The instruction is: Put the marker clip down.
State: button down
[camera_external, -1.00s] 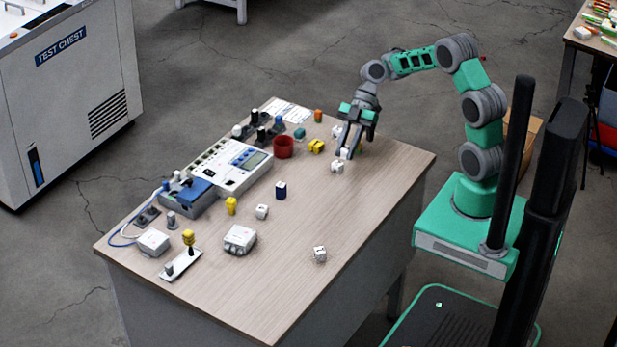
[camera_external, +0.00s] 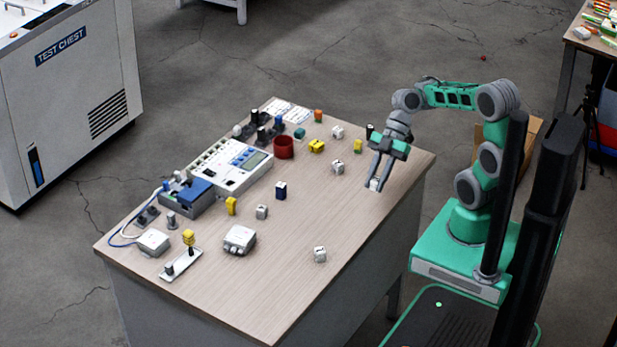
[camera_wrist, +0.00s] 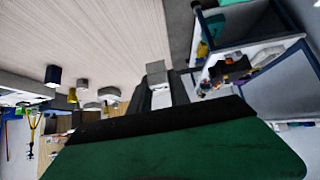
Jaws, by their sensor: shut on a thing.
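My gripper (camera_external: 375,186) points down over the right part of the table, close to its right edge. It is shut on a small white thing, which I take to be the marker clip (camera_external: 376,184). In the wrist view, a pale piece (camera_wrist: 160,98) shows between the fingers, partly hidden by them and the dark palm. I cannot tell whether the held piece touches the tabletop (camera_external: 330,220) or hangs just above it.
A white cube (camera_external: 337,167) stands left of my gripper, another white block (camera_external: 338,132) behind it. The front-right tabletop is mostly clear around one white cube (camera_external: 320,254).

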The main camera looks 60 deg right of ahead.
send_near(339, 220)
jog(key=a, duration=0.3)
jog(key=shift+s+a+b, duration=0.25)
jog(key=shift+b, duration=0.1)
jog(key=shift+w+a+f+b, duration=0.1)
jog(key=shift+w+f+b, duration=0.1)
jog(key=shift+f, duration=0.85)
jog(key=shift+w+a+f+b, duration=0.1)
jog(key=shift+w+f+b, duration=0.05)
jog(key=shift+f, duration=0.9)
jog(key=c, duration=1.2)
grip_release()
jog(key=shift+d, duration=0.1)
jog(key=shift+r, duration=0.15)
